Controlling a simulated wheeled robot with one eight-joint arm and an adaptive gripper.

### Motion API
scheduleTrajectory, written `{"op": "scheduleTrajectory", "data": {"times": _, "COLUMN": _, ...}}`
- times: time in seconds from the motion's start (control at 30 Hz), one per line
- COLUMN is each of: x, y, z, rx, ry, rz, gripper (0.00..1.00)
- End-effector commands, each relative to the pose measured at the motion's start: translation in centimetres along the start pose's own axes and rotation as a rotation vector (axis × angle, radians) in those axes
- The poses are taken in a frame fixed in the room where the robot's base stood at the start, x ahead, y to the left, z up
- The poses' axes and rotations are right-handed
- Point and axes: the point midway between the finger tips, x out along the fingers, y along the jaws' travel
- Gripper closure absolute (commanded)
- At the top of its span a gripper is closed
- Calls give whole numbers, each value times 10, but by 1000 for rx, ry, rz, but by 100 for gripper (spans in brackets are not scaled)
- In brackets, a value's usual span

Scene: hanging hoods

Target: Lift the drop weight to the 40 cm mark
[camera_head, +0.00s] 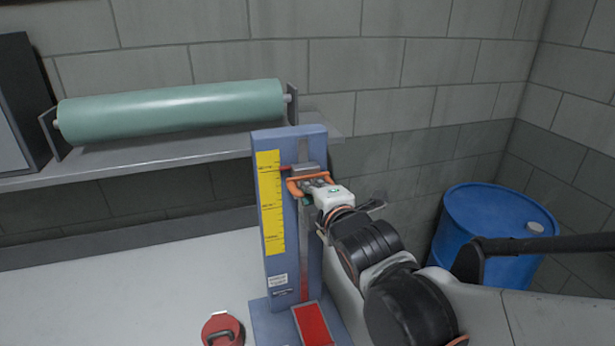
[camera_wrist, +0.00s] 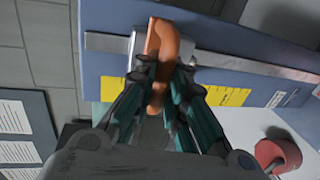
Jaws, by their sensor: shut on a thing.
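The drop weight (camera_head: 308,168) is a grey block on the rail of an upright blue column (camera_head: 312,140), near its top. A red pointer (camera_head: 285,168) sticks out from it to the left, over the upper part of the yellow scale (camera_head: 270,205). The scale's numbers are too small to read. My gripper (camera_head: 314,184) is shut on the weight's orange handle (camera_head: 293,188). In the wrist view, the orange handle (camera_wrist: 157,45) sits between the teal fingers of my gripper (camera_wrist: 166,74), and part of the yellow scale (camera_wrist: 225,97) shows beyond them.
A red pad (camera_head: 312,325) lies at the column's foot. A red round object with a dark handle (camera_head: 222,330) is on the white surface to the left. A green roll (camera_head: 175,110) lies on the shelf behind. A blue drum (camera_head: 490,235) stands at right.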

Motion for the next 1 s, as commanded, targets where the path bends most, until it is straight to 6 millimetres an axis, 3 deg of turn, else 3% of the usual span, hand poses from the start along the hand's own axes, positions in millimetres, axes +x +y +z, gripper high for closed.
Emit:
{"op": "scheduleTrajectory", "data": {"times": 0.2, "x": 0, "y": 0, "z": 0, "rx": 0, "ry": 1, "rz": 2, "gripper": 100}}
{"op": "scheduleTrajectory", "data": {"times": 0.23, "x": 0, "y": 0, "z": 0, "rx": 0, "ry": 1, "rz": 2, "gripper": 82}}
{"op": "scheduleTrajectory", "data": {"times": 0.3, "x": 0, "y": 0, "z": 0, "rx": 0, "ry": 1, "rz": 2, "gripper": 67}}
{"op": "scheduleTrajectory", "data": {"times": 0.67, "x": -2, "y": 0, "z": 0, "rx": 0, "ry": 0, "rz": 1, "gripper": 67}}
{"op": "scheduleTrajectory", "data": {"times": 1.0, "x": -34, "y": 0, "z": 0, "rx": 0, "ry": 0, "rz": 0, "gripper": 67}}
